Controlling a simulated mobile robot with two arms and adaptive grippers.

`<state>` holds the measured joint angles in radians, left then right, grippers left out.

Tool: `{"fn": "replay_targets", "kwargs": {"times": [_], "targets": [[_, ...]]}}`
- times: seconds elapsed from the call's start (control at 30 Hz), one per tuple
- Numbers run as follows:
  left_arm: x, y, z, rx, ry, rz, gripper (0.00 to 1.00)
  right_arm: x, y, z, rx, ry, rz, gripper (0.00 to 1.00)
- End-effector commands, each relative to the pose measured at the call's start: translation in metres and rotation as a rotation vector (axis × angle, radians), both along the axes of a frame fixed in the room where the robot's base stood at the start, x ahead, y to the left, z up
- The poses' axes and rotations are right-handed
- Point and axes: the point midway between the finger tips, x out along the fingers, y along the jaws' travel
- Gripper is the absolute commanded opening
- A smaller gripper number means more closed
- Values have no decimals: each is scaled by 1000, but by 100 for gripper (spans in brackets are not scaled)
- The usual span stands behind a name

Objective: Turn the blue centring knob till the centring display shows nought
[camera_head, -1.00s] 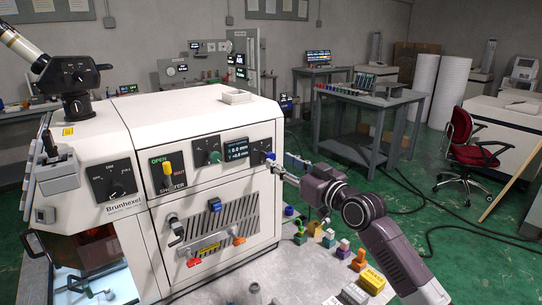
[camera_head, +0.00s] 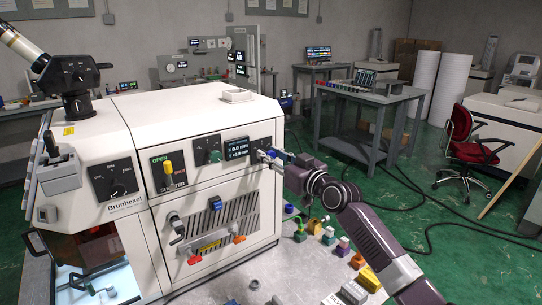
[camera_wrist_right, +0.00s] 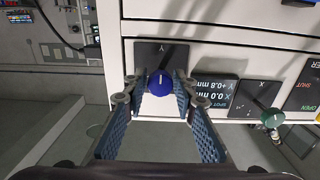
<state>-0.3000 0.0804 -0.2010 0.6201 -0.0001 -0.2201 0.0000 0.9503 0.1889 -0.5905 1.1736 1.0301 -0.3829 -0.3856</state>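The blue centring knob (camera_wrist_right: 160,83), on a dark plate marked Y, sits between the fingertips of my right gripper (camera_wrist_right: 155,88) in the right wrist view. The fingers are open on either side of it; I see a gap at the left finger and cannot tell whether the right one touches. My left gripper is not in view.
A green knob (camera_head: 214,157) on the X plate is left of the display, and the yellow shutter lever (camera_head: 168,167) further left. Vent levers (camera_head: 215,203) sit below on the white machine (camera_head: 140,225). Several coloured small parts stand on the table (camera_head: 290,270) below my right arm.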

Motion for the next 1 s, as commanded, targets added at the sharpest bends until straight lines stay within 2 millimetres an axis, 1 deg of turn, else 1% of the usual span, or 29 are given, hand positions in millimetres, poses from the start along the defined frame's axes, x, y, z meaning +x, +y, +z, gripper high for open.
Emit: {"fn": "replay_targets", "kwargs": {"times": [0.03, 0.2, 0.57, 0.77, 1.0], "targets": [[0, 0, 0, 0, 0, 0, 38, 0, 0, 0, 0, 0, 0, 18], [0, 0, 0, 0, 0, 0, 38, 0, 0, 0, 0, 0, 0, 0], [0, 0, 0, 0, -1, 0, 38, 0, 0, 0, 44, 31, 0, 0], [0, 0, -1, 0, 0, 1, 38, 0, 0, -1, 143, 104, 0, 0], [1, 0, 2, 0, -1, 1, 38, 0, -1, 0, 312, 227, 0, 0]]}}
